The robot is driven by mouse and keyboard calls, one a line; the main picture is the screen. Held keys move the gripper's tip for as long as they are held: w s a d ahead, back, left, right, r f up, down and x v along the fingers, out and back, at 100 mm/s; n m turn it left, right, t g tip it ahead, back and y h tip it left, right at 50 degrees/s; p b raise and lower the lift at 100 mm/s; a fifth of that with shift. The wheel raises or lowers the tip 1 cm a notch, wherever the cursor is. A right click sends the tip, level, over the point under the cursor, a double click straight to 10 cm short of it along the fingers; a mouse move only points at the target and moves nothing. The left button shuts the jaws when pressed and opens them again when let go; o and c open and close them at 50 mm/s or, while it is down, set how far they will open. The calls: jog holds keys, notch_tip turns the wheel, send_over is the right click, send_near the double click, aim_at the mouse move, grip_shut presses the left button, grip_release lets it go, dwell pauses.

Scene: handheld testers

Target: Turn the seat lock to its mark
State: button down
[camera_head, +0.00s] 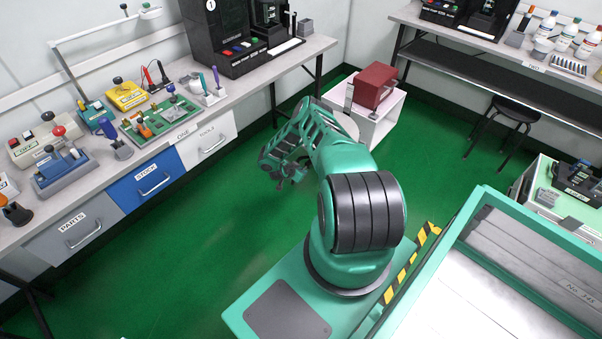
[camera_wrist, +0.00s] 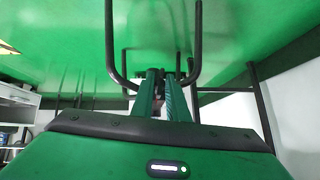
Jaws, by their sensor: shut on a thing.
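I cannot pick out the seat lock or its mark with certainty in either view. My gripper (camera_head: 282,178) hangs over the green floor in the head view, to the right of the drawer bench and apart from it. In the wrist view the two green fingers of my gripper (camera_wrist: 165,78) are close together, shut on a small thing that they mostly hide. Dark bent rods stand either side of the fingertips there; I cannot tell what they belong to.
The left bench (camera_head: 105,195) carries testers, a green board (camera_head: 160,118) and a black machine (camera_head: 222,38). A red box (camera_head: 375,85) stands on a white plinth (camera_head: 374,125). A black stool (camera_head: 516,108) is at the right. The floor between bench and base is clear.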

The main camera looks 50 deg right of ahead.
jog(key=shift+w+a+n+g, duration=0.1)
jog(key=shift+w+n+g, duration=0.05)
jog(key=shift+n+g, duration=0.2)
jog(key=shift+g, duration=0.25)
jog(key=c, duration=1.9)
grip_release()
jog(key=v, duration=1)
jog(key=shift+a, duration=0.3)
jog(key=shift+w+r, duration=0.1)
jog(key=shift+r, duration=0.1)
